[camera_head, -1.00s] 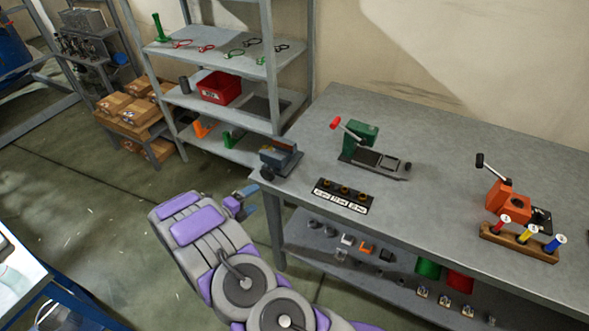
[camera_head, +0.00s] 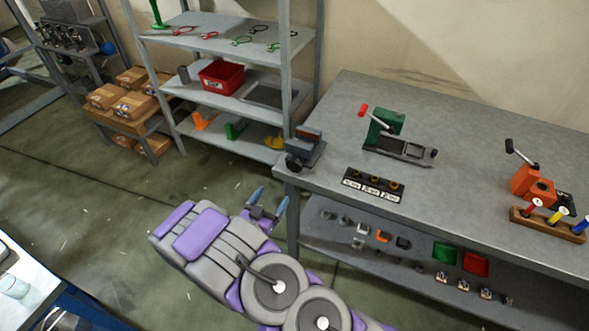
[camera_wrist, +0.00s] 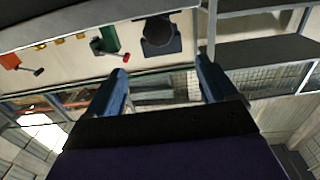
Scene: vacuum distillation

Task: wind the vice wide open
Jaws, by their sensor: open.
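The vice (camera_head: 305,148) is a dark grey block with a brownish top, fixed at the near left corner of the workbench. A round dark part shows on its near left side. In the wrist view the vice (camera_wrist: 159,36) appears upside down, beyond the fingers, with its round dark end facing me. My gripper (camera_head: 268,202) has two blue fingers, spread apart with nothing between them. It is below and to the left of the vice, clear of it and of the bench. The fingers also show in the wrist view (camera_wrist: 160,85). I cannot tell how wide the jaws of the vice stand.
The workbench (camera_head: 460,130) carries a green lever press (camera_head: 385,125), an orange lever tool (camera_head: 530,184) and a black labelled strip (camera_head: 372,186). Its lower shelf holds small parts and bins. A grey shelf rack (camera_head: 235,95) stands behind left of the vice. The floor left of the bench is clear.

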